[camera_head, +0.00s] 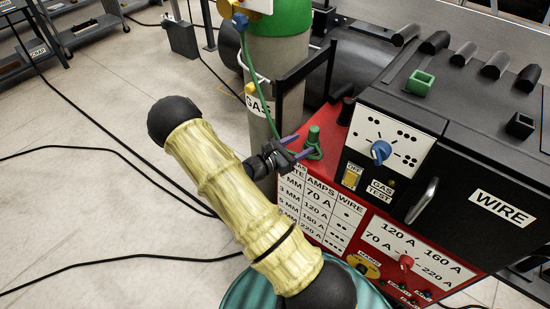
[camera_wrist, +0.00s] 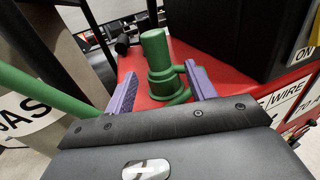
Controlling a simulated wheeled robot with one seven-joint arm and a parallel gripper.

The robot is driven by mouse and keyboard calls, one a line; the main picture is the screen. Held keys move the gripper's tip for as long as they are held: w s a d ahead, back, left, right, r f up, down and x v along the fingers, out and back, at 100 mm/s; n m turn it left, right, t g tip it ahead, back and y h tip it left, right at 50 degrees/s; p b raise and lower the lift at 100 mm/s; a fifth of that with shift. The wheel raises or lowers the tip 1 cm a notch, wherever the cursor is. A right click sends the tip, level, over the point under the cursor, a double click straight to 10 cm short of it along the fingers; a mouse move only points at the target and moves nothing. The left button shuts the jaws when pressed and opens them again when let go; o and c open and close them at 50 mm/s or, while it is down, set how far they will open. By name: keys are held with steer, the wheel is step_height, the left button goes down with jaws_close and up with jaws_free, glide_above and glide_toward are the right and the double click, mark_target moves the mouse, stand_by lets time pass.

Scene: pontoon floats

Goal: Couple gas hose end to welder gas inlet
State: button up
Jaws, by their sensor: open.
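A green upright fitting (camera_head: 314,137) stands on the red top of the welder (camera_head: 335,122), at its left edge by the gas cylinder. In the wrist view the fitting (camera_wrist: 156,62) has a narrower top, a wider collar and a short side stub. A green hose (camera_head: 259,92) runs down from the cylinder's valve towards it; the wrist view shows a thick green hose (camera_wrist: 40,96) at left. I cannot tell which part is hose end and which is inlet. My gripper (camera_head: 308,147) is open, its purple fingers (camera_wrist: 122,98) on either side of the fitting, with visible gaps.
The gas cylinder (camera_head: 262,125) with a black bracket (camera_head: 292,95) stands close behind my gripper. The welder's control panel (camera_head: 385,145), with a blue knob and a GAS TEST switch, is to the right. Black cables (camera_head: 90,150) lie on the tiled floor at left.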

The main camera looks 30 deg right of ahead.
steer(key=a, duration=0.9)
steer(key=shift+s+a, duration=0.25)
steer(key=shift+s, duration=0.1)
steer(key=s+a+r+m+g+y, duration=0.1)
steer(key=s+a+m+g+y, duration=0.4)
steer(key=s+m+y, duration=0.55)
steer(key=s+a+r+m+t+y, duration=0.1)
steer(key=a+r+m+t+y, duration=0.3)
steer(key=a+r+m+y, duration=0.25)
step_height(320, 180, up, 15)
steer(key=a+m+t+y+p, duration=0.1)
steer(key=a+m+t+p, duration=0.1)
steer(key=p, duration=1)
steer(key=shift+w+a, duration=0.15)
